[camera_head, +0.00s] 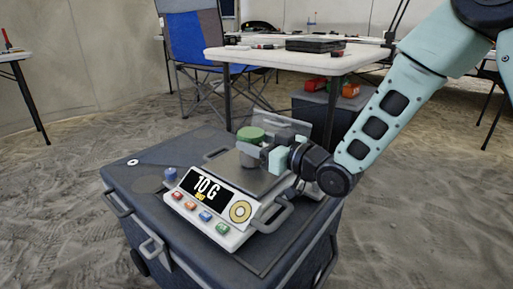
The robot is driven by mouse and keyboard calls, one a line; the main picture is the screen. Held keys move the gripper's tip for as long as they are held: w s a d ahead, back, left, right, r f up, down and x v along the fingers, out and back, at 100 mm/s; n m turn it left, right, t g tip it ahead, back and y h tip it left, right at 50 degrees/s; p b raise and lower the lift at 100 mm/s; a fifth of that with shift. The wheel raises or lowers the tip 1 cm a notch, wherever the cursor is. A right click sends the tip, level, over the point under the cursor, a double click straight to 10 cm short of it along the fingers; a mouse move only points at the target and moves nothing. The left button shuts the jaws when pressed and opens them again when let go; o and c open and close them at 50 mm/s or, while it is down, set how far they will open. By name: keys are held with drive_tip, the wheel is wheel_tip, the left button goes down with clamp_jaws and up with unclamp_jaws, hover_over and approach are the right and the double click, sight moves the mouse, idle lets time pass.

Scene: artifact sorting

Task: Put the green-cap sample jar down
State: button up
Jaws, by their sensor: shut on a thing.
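The green-cap sample jar (251,134) is upright at the back of the scale's metal plate. Its green lid shows clearly, while part of its body is hidden by my gripper. My gripper (254,152) comes in from the right and is shut on the jar. The jar's base is at or just above the plate; I cannot tell if it touches. The white scale (232,234) has a dark display that reads "10 G", coloured buttons on its front and a round yellow dial.
The scale stands on a dark blue case (133,189) with grey handles. A small blue-capped item (170,174) sits beside the scale's left side. Behind are a white table (270,57) with items on it, a folding chair (192,40) and a grey bin (318,108). Sandy ground surrounds the case.

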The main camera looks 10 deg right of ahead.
drive_tip(key=shift+r, duration=0.1)
drive_tip(key=o, duration=1.1)
